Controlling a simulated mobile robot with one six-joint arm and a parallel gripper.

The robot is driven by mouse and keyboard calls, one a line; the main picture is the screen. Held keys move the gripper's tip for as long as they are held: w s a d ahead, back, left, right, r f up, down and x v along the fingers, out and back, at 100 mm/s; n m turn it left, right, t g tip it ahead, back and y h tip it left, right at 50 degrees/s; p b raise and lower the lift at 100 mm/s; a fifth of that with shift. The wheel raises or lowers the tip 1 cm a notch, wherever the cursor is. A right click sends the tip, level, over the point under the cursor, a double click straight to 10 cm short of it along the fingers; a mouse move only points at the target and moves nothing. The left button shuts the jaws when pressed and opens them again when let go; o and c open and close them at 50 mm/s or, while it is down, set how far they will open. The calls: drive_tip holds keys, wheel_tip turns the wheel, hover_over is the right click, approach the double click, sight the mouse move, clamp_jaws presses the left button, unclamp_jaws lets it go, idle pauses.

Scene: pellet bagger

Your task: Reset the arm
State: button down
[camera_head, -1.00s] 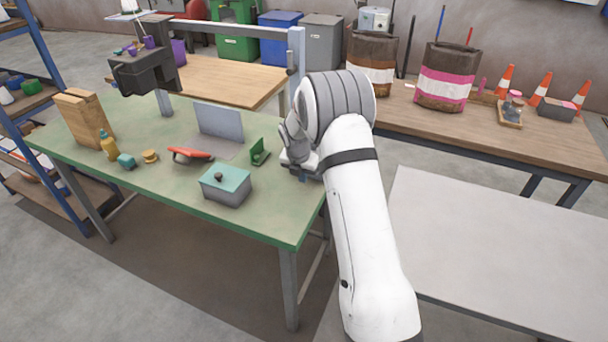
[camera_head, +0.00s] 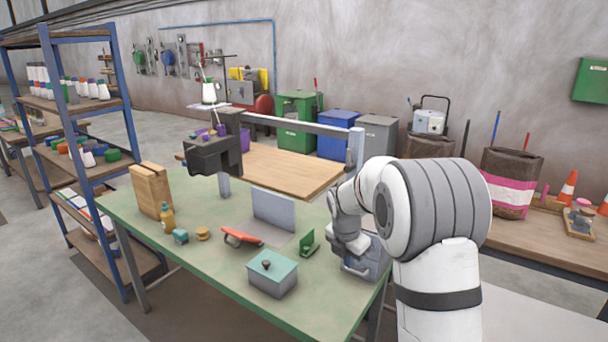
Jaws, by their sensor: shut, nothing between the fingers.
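My gripper (camera_head: 350,250) hangs at the end of my white and grey arm, over the right end of the green-topped bench (camera_head: 215,278). It is shut and empty. Its fingertips are small and hard to make out against a grey box-like thing (camera_head: 372,264) just behind them. I cannot tell whether the two touch. My arm hides part of the bench's right edge.
A blue-framed shelf (camera_head: 123,130) stands left.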

drive_tip(key=s+r+m, duration=0.5)
drive_tip(key=s+m, duration=0.2)
drive_tip(key=s, duration=0.2)
drive_tip(key=s+r+m, duration=0.4)
drive_tip(key=s+m, duration=0.2)
drive_tip(key=s, duration=0.2)
drive_tip(key=s+m+y, duration=0.1)
drive_tip(key=s+m, duration=1.2)
drive_tip(key=s, duration=0.3)
drive_tip(key=shift+s+d+f+t+y, duration=0.2)
drive_tip(key=shift+s+d+t+y, duration=0.1)
drive_tip(key=shift+s+d, duration=0.05)
